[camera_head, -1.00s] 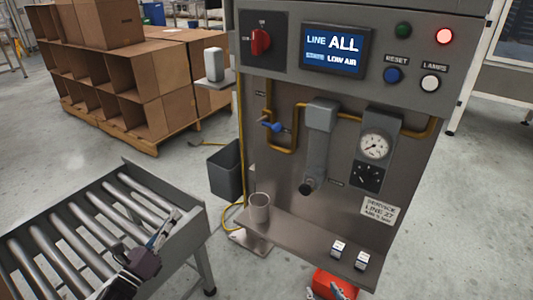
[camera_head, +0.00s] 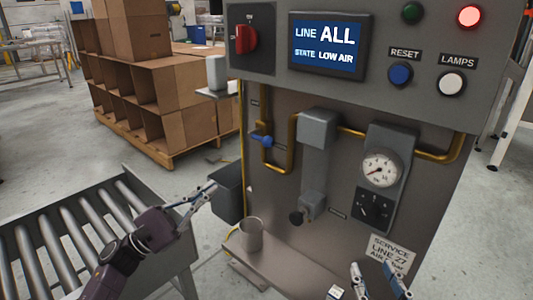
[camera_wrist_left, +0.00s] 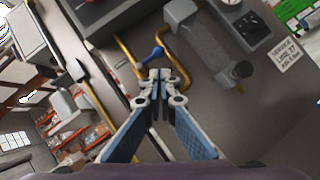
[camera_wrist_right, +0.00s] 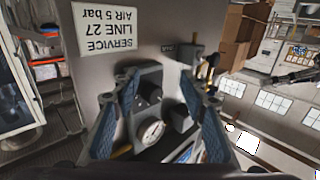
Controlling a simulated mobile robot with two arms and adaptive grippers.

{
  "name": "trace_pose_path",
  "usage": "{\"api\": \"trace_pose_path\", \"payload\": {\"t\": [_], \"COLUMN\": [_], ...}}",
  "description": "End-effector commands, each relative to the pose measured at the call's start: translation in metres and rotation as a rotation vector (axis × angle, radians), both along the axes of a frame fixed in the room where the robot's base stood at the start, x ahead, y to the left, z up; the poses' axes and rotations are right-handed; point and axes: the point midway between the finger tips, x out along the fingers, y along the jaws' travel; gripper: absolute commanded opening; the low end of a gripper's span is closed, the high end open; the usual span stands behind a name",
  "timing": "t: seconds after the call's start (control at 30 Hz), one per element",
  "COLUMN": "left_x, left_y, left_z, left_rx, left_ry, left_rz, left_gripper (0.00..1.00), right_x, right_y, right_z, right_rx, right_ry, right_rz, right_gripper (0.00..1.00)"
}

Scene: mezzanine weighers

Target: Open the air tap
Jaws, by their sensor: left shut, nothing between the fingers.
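The air tap has a blue handle (camera_head: 262,141) on a yellow pipe (camera_head: 292,158) at the left of the grey panel. The handle also shows in the left wrist view (camera_wrist_left: 152,56), just beyond the fingertips. My left gripper (camera_head: 213,187) is shut and empty, left of and below the tap in the head view, apart from it. Its fingertips (camera_wrist_left: 159,74) meet in the left wrist view. My right gripper (camera_head: 378,272) is at the lower right in front of the panel, fingers apart and empty. In the right wrist view its fingertips (camera_wrist_right: 158,76) frame the gauge unit.
The screen (camera_head: 328,46) reads "LINE ALL" and "LOW AIR". A gauge (camera_head: 381,170) sits right of the tap. A cup (camera_head: 250,234) stands on the lower shelf (camera_head: 290,272). A dark bin (camera_head: 229,190) is behind my left gripper. A roller conveyor (camera_head: 60,235) is at left.

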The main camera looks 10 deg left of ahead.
Motion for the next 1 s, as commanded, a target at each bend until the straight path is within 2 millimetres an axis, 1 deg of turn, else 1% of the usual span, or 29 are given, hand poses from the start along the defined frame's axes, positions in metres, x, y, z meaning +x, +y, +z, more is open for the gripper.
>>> {"api": "trace_pose_path", "payload": {"t": [0.27,0.43,0.57,0.8,1.0], "left_x": [0.000,0.007,0.019,0.048,0.068], "left_y": [0.000,-0.008,-0.024,-0.059,-0.083], "left_z": [0.000,0.007,0.018,0.042,0.057], "left_rx": [-0.001,-0.002,-0.002,-0.003,-0.002], "left_ry": [0.001,0.000,-0.001,-0.001,0.001], "left_rz": [0.001,0.000,-0.002,-0.002,-0.001], "left_gripper": [0.00,0.00,0.00,0.00,0.00], "right_x": [0.000,0.000,0.000,-0.001,-0.002], "right_y": [0.000,0.000,-0.001,-0.002,-0.003], "right_z": [0.000,-0.002,-0.006,-0.015,-0.021], "right_rx": [0.000,-0.002,-0.007,-0.017,-0.023], "right_ry": [0.001,0.010,0.030,0.069,0.093], "right_rz": [0.000,-0.001,-0.002,-0.004,-0.006], "right_gripper": [0.40,0.40,0.40,0.40,0.40]}}
